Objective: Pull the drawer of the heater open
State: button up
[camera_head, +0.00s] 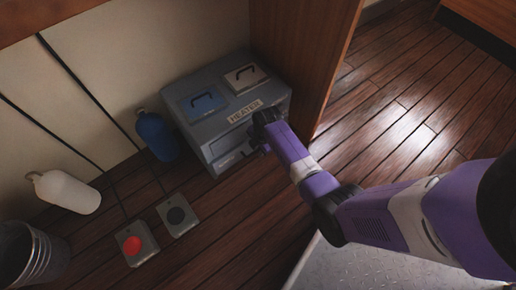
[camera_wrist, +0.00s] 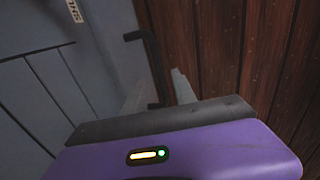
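The grey heater (camera_head: 195,123) stands on the floor against the wall in the head view, with a HEATER label on its front. Its drawer front (camera_head: 222,146) shows below the label, partly hidden by my arm, and looks closed. In the wrist view, a dark bar handle (camera_wrist: 149,50) stands out from the blue-grey heater front (camera_wrist: 95,35). My gripper (camera_wrist: 160,78) is open, with its two pale fingers on either side of the lower part of the handle. I cannot tell whether they touch it. In the head view my gripper (camera_head: 263,128) is at the heater's front right.
A wooden panel (camera_head: 300,60) stands close to the heater's right.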

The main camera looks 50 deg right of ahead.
grip_shut()
dwell(1.4)
